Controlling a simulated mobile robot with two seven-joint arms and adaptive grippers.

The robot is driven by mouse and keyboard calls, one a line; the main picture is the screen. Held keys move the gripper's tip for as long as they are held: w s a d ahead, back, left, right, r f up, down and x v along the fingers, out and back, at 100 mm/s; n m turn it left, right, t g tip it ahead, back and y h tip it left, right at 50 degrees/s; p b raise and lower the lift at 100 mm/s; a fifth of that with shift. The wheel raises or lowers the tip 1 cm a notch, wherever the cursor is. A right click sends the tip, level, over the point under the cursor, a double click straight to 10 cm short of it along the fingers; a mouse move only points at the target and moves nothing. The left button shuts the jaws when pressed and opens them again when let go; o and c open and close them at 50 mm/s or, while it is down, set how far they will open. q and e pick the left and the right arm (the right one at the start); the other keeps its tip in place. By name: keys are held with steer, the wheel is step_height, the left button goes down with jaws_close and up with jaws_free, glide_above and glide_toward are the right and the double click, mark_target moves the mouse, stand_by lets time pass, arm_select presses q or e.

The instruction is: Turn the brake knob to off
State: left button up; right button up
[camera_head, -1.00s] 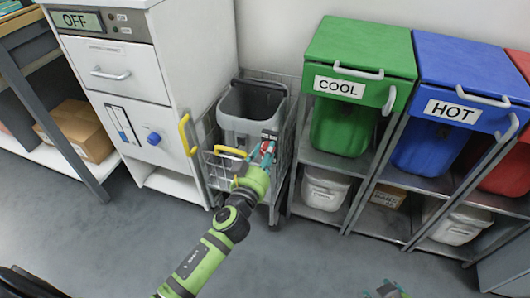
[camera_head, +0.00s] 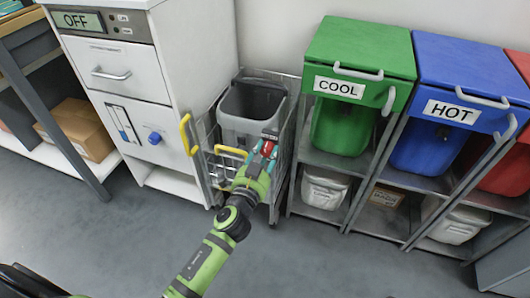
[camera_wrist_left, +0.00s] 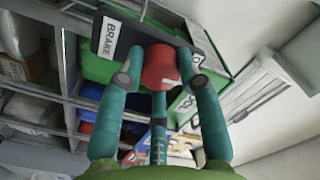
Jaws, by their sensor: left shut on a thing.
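The red brake knob (camera_head: 267,148) sits on a dark plate (camera_head: 270,134) at the front right of the wire cart. In the left wrist view the knob (camera_wrist_left: 160,68) is large, beside a white label (camera_wrist_left: 110,38) reading BRAKE. My left gripper (camera_head: 264,152) is shut on the knob; its teal fingers (camera_wrist_left: 165,75) stand on either side of it. The fingers partly hide the knob, and I cannot tell which setting it points to. My right gripper is out of view.
The wire cart (camera_head: 286,165) holds a grey bin (camera_head: 250,105) and has a yellow handle (camera_head: 230,151). A white cabinet (camera_head: 200,60) stands close on its left. A rack with green (camera_head: 360,45), blue (camera_head: 470,70) and red bins stands on its right. The floor in front is clear.

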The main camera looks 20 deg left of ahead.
arm_select(q)
steer(key=m, duration=0.2)
steer(key=r+m, duration=0.1)
steer(key=shift+w+d+m, duration=0.1)
steer(key=shift+d+m, duration=0.05)
steer(key=shift+m, duration=0.25)
steer(key=m, duration=0.6)
steer(key=shift+d+f+p, duration=0.15)
steer(key=shift+p, duration=0.2)
steer(key=shift+m, duration=0.3)
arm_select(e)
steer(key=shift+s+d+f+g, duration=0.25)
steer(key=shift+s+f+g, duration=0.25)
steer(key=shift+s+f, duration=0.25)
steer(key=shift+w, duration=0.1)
arm_select(q)
steer(key=shift+f, duration=0.1)
steer(key=o, duration=1.1)
steer(key=shift+d, duration=0.1)
steer(key=shift+o, duration=0.2)
steer(key=shift+f, duration=0.1)
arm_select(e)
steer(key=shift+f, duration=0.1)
